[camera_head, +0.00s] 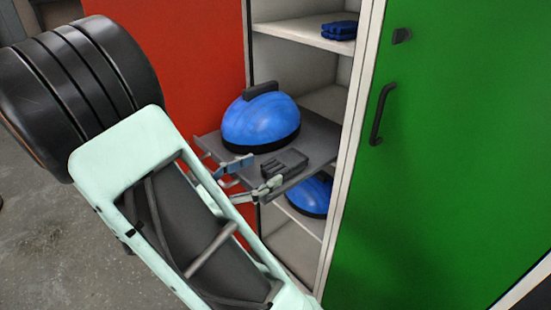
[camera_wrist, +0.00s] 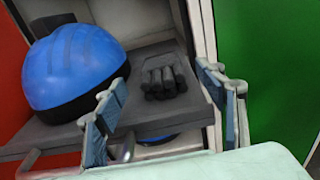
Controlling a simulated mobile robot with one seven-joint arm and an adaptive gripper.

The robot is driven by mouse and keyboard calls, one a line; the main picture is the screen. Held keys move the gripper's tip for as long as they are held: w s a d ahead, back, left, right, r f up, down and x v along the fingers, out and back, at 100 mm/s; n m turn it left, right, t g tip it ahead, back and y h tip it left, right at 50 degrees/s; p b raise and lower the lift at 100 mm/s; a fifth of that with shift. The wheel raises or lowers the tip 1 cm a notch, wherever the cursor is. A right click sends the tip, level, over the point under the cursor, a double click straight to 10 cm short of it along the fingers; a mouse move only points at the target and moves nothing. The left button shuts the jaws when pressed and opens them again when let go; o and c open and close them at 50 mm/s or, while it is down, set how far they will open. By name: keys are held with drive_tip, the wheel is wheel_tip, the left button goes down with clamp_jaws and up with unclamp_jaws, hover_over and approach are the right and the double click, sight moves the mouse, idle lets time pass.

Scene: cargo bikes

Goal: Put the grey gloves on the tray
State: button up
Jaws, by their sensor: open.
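The dark grey gloves (camera_head: 283,164) lie folded on a grey pull-out board (camera_head: 222,149) that juts from the cabinet, near its front right part. This board may be the tray; I cannot tell for sure. In the wrist view the gloves (camera_wrist: 163,81) show as several rounded finger shapes between my fingertips and beyond them. My gripper (camera_head: 251,174) is open and empty at the board's front edge, with its blue-padded fingers spread. In the wrist view my gripper (camera_wrist: 162,82) has one finger to either side of the gloves, apart from them.
A blue helmet (camera_head: 261,120) with a black rim sits on the board, left of and behind the gloves. Another blue helmet (camera_head: 310,195) is on the shelf below. Blue folded items (camera_head: 339,30) lie on the top shelf. A green door (camera_head: 440,150) stands right, a red panel (camera_head: 190,60) left.

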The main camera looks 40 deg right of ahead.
drive_tip(key=shift+s+a+r+p, duration=0.15)
drive_tip(key=shift+a+p, duration=0.15)
drive_tip(key=shift+a, duration=1.8)
